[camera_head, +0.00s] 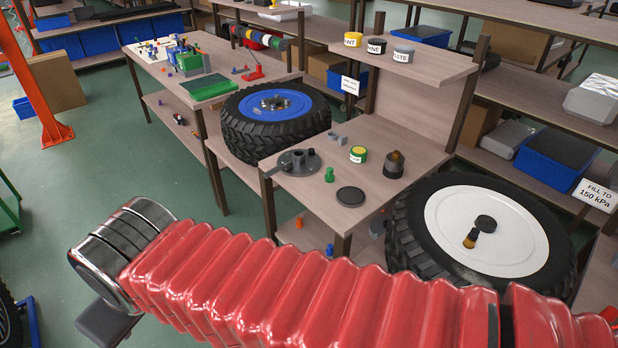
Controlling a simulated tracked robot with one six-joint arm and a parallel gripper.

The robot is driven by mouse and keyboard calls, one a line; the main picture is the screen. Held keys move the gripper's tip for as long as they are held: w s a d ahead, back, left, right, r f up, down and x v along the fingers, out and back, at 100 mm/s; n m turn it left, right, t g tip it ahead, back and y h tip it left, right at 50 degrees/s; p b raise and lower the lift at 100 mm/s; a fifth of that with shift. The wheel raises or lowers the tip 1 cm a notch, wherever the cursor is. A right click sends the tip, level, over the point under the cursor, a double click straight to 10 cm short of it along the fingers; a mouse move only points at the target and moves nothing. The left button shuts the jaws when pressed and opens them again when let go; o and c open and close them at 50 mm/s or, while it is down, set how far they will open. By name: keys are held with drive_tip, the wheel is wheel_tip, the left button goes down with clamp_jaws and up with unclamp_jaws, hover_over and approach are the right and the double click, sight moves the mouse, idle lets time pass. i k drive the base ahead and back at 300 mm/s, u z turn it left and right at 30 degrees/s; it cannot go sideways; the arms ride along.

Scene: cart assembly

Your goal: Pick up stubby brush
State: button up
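A short, thick brush-like piece (471,238), tan-brown with a dark end, lies on the white face of a tyred wheel (462,215) at the right. It is just below the wheel's dark round hub cap (486,223) and looks like the stubby brush. My arm's red bellows crosses the bottom of the picture and hides the lower part of the wheel's tyre. The bellows ends in a metal collar at the left, well away from the brush. My gripper's fingers do not show.
The workbench (310,190) holds a dark pot with a brown top (394,163), a green-yellow tin (358,154), a black disc (350,197) and a green piece (329,174). A blue-rimmed wheel (275,103) lies behind. Labelled tins (376,47) stand on the upper shelf. Open floor lies left.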

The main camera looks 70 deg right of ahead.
sight(330, 176)
drive_tip(key=u, duration=0.1)
drive_tip(key=i, duration=1.65)
drive_tip(key=z, duration=3)
